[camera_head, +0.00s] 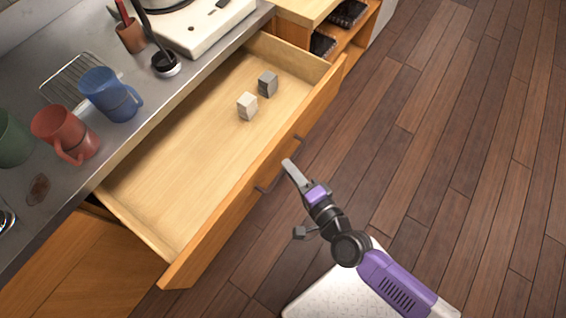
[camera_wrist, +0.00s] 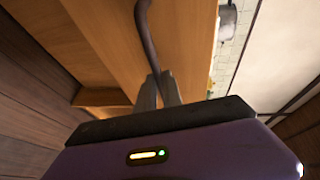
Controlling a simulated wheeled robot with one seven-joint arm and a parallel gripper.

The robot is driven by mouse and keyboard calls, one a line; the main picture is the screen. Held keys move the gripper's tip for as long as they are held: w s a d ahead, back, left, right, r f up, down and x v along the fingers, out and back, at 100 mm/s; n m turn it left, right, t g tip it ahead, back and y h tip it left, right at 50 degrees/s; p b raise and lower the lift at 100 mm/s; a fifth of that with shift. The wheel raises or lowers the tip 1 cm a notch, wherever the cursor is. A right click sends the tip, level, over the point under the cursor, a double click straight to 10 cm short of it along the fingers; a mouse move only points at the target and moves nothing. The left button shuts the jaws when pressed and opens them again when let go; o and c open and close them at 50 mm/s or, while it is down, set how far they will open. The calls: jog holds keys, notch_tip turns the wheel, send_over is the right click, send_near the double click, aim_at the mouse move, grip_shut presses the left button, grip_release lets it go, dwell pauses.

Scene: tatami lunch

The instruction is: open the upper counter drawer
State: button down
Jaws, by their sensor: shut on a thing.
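The upper counter drawer (camera_head: 190,165) is pulled well out from under the counter, and its wooden inside shows in the head view. Two small blocks lie in it, a pale one (camera_head: 247,106) and a grey one (camera_head: 267,84). My gripper (camera_head: 290,168) is at the drawer's front, by the dark handle (camera_head: 268,187). In the wrist view the fingers (camera_wrist: 158,90) are closed on the dark handle bar (camera_wrist: 146,40), with the wooden drawer front beside it. Part of the handle is hidden behind the fingers.
On the grey counter (camera_head: 60,190) stand a blue mug (camera_head: 110,95), a red mug (camera_head: 66,134), a green mug (camera_head: 12,140), a wire rack (camera_head: 68,80) and a white stove (camera_head: 200,25). A shelf with dark baskets (camera_head: 348,14) is beyond the drawer. The wooden floor (camera_head: 450,130) at right is clear.

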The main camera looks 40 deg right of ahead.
jog(key=shift+s+f, duration=0.1)
jog(key=c, duration=1.5)
grip_release()
jog(key=b+v, duration=0.1)
jog(key=v, duration=0.6)
jog(key=shift+s, duration=0.35)
